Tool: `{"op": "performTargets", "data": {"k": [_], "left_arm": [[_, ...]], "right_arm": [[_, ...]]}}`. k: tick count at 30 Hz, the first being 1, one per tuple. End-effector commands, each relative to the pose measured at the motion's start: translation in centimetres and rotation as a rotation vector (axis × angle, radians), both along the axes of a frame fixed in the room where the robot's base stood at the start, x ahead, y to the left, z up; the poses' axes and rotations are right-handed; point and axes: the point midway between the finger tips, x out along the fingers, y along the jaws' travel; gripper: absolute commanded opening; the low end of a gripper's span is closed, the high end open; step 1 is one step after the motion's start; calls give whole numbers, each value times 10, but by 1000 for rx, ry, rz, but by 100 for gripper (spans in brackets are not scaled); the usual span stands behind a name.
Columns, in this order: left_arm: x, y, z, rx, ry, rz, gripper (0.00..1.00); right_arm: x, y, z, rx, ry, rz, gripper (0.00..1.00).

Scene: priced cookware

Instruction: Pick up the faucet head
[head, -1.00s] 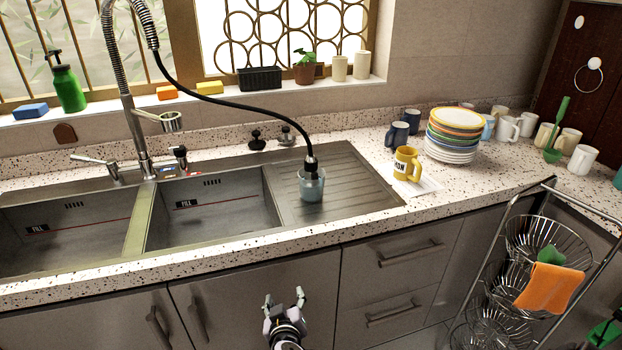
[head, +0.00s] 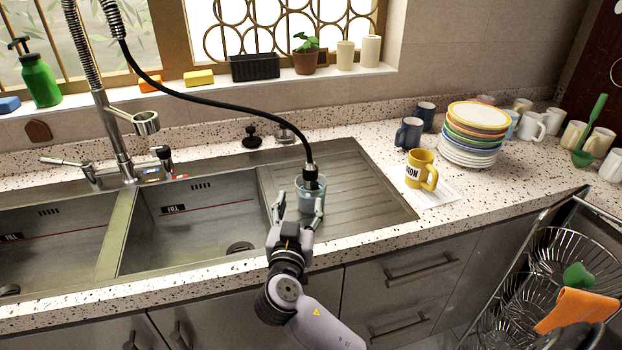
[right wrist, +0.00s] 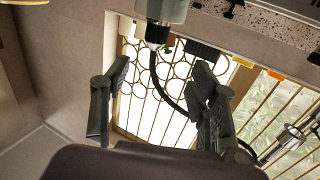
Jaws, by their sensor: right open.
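The faucet head (head: 311,174) is a dark nozzle on the end of a black hose, standing nose-down in a grey-blue cup (head: 309,196) on the steel drainboard. In the right wrist view, which is upside down, the faucet head (right wrist: 157,34) and the cup (right wrist: 165,10) show at the top, beyond the fingers. My right gripper (head: 299,207) is open and empty, low in front of the cup, its fingertips near the cup's sides in the head view. I cannot tell whether they touch it. The open fingers (right wrist: 160,90) also show in the right wrist view. My left gripper is out of view.
The hose (head: 230,104) arches from the tall spring faucet (head: 106,120) at left. Two sink basins (head: 190,220) lie left of the drainboard (head: 350,195). A yellow mug (head: 418,168) and stacked plates (head: 472,140) stand right. A wire rack (head: 560,255) is at far right.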

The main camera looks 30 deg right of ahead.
Motion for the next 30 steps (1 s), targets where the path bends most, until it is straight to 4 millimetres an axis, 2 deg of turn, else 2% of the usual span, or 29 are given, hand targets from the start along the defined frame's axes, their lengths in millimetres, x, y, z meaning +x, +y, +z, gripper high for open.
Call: {"op": "performTargets", "data": {"k": [3, 7, 12, 20, 25, 30], "left_arm": [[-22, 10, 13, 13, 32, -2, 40], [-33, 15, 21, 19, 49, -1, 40], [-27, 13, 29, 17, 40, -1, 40], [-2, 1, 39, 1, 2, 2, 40], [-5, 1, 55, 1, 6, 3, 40], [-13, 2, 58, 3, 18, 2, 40]], "right_arm": [[22, -18, 6, -7, 1, -4, 54], [45, -35, 5, -7, 1, -3, 54], [68, -51, 3, -4, 3, -2, 54], [81, -63, 2, -4, 2, -1, 54], [98, -82, 2, -5, 3, -2, 54], [112, -91, -2, -3, 3, 0, 54]]}}
